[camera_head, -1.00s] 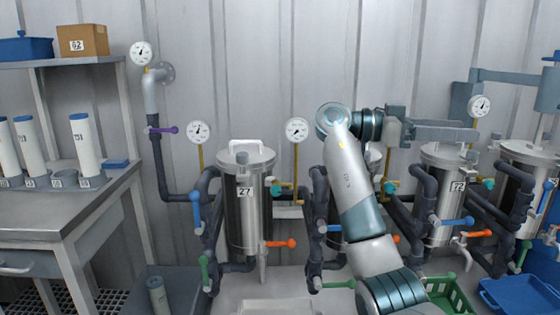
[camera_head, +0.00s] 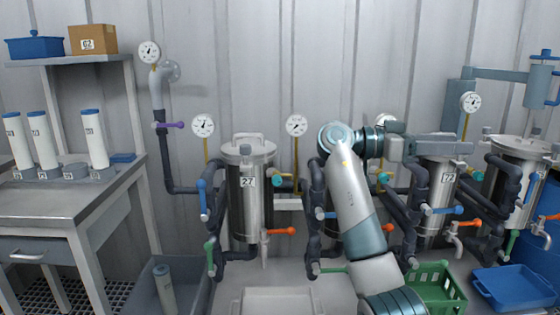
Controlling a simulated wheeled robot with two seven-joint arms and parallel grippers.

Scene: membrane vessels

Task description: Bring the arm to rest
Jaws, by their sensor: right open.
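My right arm (camera_head: 358,205) rises from the bottom of the view, bends at the top and stretches to the right. My right gripper (camera_head: 466,146) points right, high in front of the steel vessels, with its fingers partly overlapping the vessel labelled 72 (camera_head: 432,215). It is open and nothing shows between its fingers. The arm hides most of a middle vessel. The vessel labelled 27 (camera_head: 245,215) stands upright with its lid on, left of the arm. My left gripper is not in view.
Dark pipes with coloured valve handles, such as an orange one (camera_head: 283,230), run between the vessels. A green crate (camera_head: 436,285) and a blue tray (camera_head: 515,290) lie low on the right. A bench (camera_head: 50,205) with white cylinders stands left.

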